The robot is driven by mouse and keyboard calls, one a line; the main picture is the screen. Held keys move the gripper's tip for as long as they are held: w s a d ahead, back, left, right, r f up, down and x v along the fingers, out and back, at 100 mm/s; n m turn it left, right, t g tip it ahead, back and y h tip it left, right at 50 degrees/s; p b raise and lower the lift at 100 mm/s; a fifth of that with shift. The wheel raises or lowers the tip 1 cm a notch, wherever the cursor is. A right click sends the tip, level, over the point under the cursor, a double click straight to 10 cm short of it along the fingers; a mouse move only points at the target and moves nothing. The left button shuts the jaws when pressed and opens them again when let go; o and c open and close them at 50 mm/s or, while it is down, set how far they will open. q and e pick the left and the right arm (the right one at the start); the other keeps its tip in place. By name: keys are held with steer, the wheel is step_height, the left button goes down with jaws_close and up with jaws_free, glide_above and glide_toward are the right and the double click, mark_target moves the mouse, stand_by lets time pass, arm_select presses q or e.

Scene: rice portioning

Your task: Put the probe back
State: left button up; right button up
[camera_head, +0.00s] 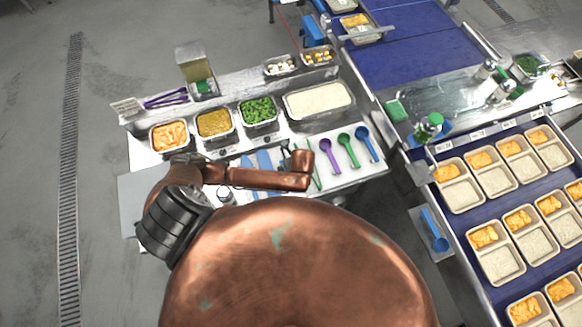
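My copper arm crosses the front of the serving table in the head view, and a large copper link of mine fills the bottom middle. At the arm's far end a small dark part, likely my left gripper (285,158), shows over the utensil area. Its fingers are too small and too covered to read. My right gripper is not in view. A thin green stick (316,178) lies beside the arm's end and may be the probe, but I cannot tell. Two blue flat utensils (265,160) lie just left of the dark part, partly covered by my arm.
Pans of orange food (170,136), yellow food (214,123), green food (259,110) and rice (318,101) line the table. Purple (325,147), green (345,141) and blue spoons (364,134) lie right of my arm. Filled trays (460,193) cover the right conveyor.

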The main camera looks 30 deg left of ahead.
arm_select(q)
steer(key=shift+f, duration=0.5)
steer(key=o, duration=1.3)
steer(key=v, duration=1.2)
